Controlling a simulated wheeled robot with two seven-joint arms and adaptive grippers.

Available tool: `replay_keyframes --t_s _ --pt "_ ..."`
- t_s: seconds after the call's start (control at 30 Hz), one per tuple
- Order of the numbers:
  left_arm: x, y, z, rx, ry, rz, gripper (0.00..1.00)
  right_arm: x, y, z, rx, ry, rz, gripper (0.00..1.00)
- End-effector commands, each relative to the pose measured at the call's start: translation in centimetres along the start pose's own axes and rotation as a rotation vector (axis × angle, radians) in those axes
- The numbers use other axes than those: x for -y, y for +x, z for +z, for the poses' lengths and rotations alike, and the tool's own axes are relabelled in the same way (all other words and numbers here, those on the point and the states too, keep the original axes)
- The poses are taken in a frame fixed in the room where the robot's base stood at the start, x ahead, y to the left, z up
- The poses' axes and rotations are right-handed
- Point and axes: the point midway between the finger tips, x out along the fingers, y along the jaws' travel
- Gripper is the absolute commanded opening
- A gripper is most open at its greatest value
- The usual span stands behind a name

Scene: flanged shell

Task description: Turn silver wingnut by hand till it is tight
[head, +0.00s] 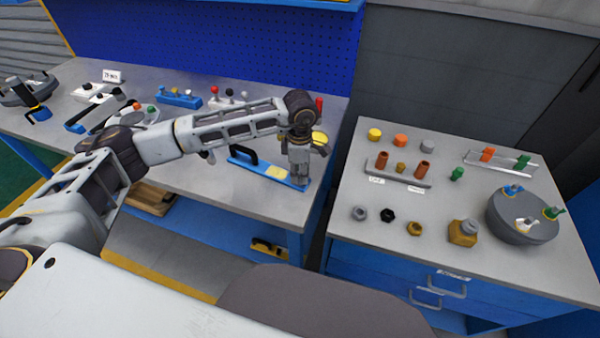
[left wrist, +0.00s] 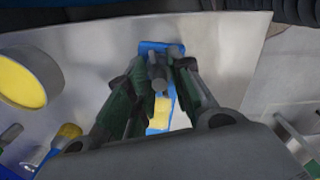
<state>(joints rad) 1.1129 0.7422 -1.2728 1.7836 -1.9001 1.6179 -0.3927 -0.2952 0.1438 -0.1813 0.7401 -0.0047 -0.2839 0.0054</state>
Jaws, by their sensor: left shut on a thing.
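My left gripper (head: 298,182) points down at the right end of a blue bar fixture (head: 243,161) on the left table. In the left wrist view, the fingers of my left gripper (left wrist: 157,84) are shut on a small grey upright piece (left wrist: 157,70) at the end of the blue bar (left wrist: 173,50). I cannot tell whether this piece is the silver wingnut, as the fingers hide much of it. A grey round flanged shell (head: 520,233) on the right table carries blue, pale and green winged pieces. My right gripper is not in view.
The blue bar has a black handle and a yellow patch (head: 276,172). The right table (head: 345,275) holds several nuts, discs and pegs. A gap separates the two tables.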

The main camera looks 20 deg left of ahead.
Motion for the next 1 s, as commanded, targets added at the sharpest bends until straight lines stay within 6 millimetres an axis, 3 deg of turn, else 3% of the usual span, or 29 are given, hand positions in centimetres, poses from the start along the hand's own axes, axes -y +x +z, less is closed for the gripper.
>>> replay_keyframes --t_s 0.67,0.7,0.73,1.0 --pt "-0.04 -0.06 0.01 0.0 -0.001 0.001 0.0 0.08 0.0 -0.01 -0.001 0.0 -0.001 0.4" --pt "-0.04 -0.06 0.0 0.0 -0.001 0.001 0.23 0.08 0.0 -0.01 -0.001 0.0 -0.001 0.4" --pt "-0.04 -0.06 0.0 0.0 -0.001 0.001 0.27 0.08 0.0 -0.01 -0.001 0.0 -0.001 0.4" --pt "-0.01 -0.02 0.0 0.0 -0.001 0.0 0.28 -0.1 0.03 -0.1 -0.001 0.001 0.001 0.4"
